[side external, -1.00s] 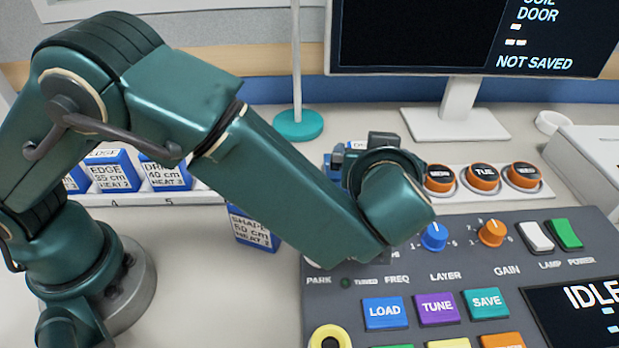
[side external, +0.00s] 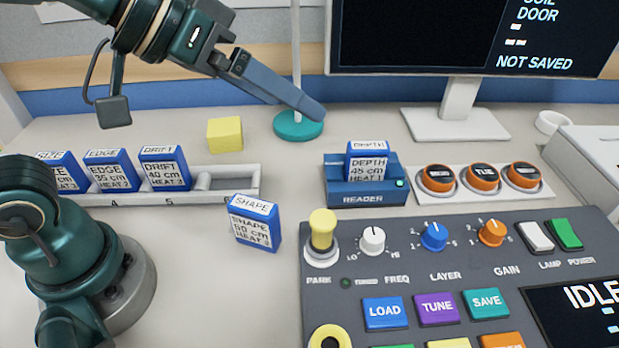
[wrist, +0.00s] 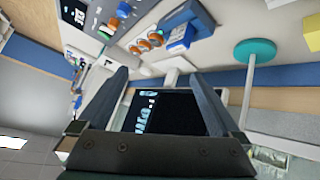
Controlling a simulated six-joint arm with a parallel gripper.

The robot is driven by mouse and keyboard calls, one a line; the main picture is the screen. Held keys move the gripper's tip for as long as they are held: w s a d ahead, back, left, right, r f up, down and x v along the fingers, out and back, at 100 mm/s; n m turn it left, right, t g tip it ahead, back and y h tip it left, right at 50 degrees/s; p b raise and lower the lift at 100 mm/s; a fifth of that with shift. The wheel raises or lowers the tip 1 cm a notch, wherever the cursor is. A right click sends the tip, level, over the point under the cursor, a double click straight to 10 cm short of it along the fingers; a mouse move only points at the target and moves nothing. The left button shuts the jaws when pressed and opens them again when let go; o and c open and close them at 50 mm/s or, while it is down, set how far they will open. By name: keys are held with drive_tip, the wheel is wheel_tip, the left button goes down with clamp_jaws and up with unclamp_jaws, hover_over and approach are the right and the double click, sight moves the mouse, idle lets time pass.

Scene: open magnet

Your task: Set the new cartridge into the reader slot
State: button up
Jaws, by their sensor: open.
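A blue cartridge labelled DEPTH (side external: 367,166) stands upright in the slot of the blue reader (side external: 362,198). A small green light shows on the reader's right side. The reader also shows in the wrist view (wrist: 183,38). Another blue cartridge, labelled SHAPE (side external: 255,229), stands on the table left of the reader, apart from it. My gripper (side external: 312,108) is raised above the back of the table, up and left of the reader. In the wrist view its two fingers (wrist: 158,77) are spread with nothing between them.
A white rack (side external: 225,184) at the left holds cartridges labelled SIZE, EDGE and DRIFT (side external: 165,170), with an empty place at its right end. A yellow block (side external: 225,135) lies behind it. The control panel (side external: 455,262) is in front, orange knobs (side external: 483,179) right of the reader.

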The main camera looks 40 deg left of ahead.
drive_tip(key=s+a+f+n+g+y, duration=0.1)
drive_tip(key=s+a+f+g+y, duration=0.2)
drive_tip(key=s+a+f, duration=0.4)
drive_tip(key=s+a, duration=0.1)
drive_tip(key=s, duration=0.1)
drive_tip(key=shift+s+a+y, duration=0.2)
drive_tip(key=shift+s+y, duration=0.1)
drive_tip(key=shift+y, duration=0.1)
drive_tip(key=shift+r, duration=0.1)
